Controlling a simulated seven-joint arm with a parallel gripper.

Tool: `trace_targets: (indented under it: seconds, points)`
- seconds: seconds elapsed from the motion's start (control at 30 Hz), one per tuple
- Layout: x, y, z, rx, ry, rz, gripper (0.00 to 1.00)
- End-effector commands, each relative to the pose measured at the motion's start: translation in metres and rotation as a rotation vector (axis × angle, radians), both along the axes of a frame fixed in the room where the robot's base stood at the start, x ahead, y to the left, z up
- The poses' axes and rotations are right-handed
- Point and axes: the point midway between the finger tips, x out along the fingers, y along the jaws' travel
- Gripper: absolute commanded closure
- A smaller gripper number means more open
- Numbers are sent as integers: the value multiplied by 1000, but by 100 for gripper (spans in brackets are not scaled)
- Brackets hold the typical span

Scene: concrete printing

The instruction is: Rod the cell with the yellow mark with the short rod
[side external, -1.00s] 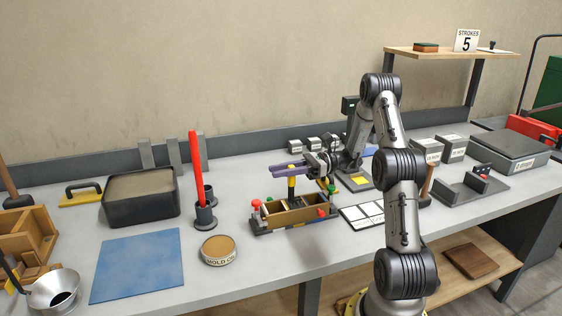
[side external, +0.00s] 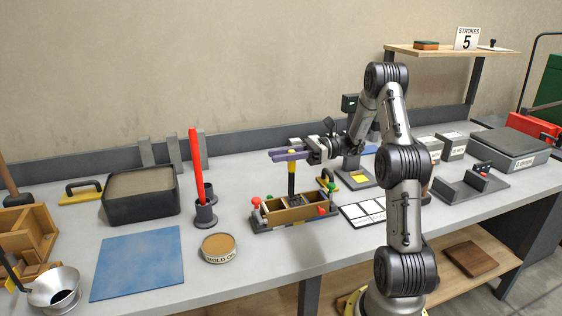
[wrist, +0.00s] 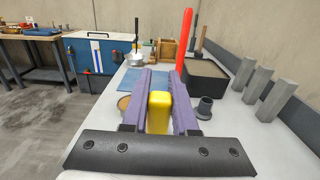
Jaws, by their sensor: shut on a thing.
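My gripper (side external: 287,156), with purple fingers, is shut on the short rod (side external: 291,182), which has a yellow grip and a dark shaft. The rod hangs upright above the wooden mold (side external: 275,216); I cannot tell whether its tip is still inside a cell. The mold has red and green knobs, and grey material shows inside. The yellow mark is too small to make out for certain. In the wrist view, the rod's yellow top (wrist: 159,112) sits between the fingers (wrist: 160,100).
A red rod (side external: 197,165) stands upright in a dark holder left of the mold, with an empty holder (side external: 209,194) behind. A round tin (side external: 219,248) and blue mat (side external: 138,263) lie in front. A white card (side external: 362,214) lies right. A sign reads "STROKES 5" (side external: 467,39).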

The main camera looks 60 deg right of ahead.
Motion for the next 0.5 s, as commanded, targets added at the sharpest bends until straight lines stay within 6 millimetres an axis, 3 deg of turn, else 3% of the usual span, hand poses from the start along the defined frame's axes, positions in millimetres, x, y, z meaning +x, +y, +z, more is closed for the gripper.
trace_targets:
  seconds: [0.17,0.5]
  points:
    - [0,0,-2,1,1,0,100]
    - [0,0,-45,2,1,0,100]
